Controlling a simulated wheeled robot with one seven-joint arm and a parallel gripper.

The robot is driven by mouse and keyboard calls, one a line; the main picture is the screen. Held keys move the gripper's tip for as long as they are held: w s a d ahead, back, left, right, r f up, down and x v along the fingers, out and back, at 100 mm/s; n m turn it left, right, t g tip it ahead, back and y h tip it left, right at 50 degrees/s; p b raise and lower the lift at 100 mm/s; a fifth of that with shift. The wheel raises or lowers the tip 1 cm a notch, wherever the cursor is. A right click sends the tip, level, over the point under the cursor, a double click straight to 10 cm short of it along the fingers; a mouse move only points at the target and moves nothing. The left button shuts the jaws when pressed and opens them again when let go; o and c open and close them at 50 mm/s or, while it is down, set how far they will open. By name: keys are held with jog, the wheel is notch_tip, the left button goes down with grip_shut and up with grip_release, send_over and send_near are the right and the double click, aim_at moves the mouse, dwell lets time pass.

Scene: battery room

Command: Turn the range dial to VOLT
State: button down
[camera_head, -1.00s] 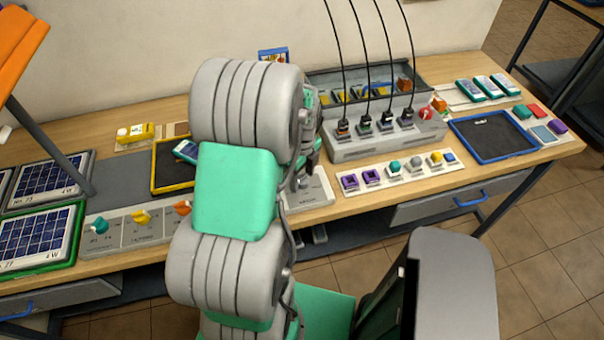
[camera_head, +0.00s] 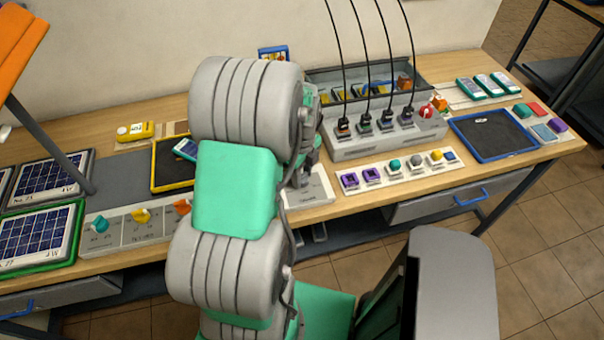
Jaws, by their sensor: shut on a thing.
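My arm fills the middle of the view, and only a narrow part of my gripper (camera_head: 303,176) shows at its right edge, low over a small light-grey panel (camera_head: 318,192) near the bench's front edge. The fingertips and the dial they are shut on are mostly hidden behind my arm, so I cannot read the dial's setting. To the left, another grey panel (camera_head: 118,240) carries a teal knob (camera_head: 97,224), a yellow knob (camera_head: 141,215) and an orange knob (camera_head: 183,206) close beside my arm.
Right of my gripper, a white strip (camera_head: 400,178) holds several coloured buttons. Behind it stands a grey charger box (camera_head: 385,137) with black cables. A blue-rimmed tray (camera_head: 492,137) lies at the right. Framed solar panels (camera_head: 38,237) lie at the left.

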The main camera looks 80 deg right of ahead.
jog(key=shift+n, duration=0.3)
jog(key=n+b, duration=0.2)
jog(key=n, duration=0.3)
jog(key=n+b, duration=0.1)
jog(key=n, duration=0.5)
jog(key=shift+n, duration=0.3)
jog(key=n+b, duration=0.1)
jog(key=n, duration=0.5)
jog(key=shift+b, duration=0.35)
jog(key=n, duration=0.5)
jog(key=shift+d+r+n+b, duration=0.1)
jog(key=shift+n+b, duration=0.3)
jog(key=c, duration=0.9)
grip_release()
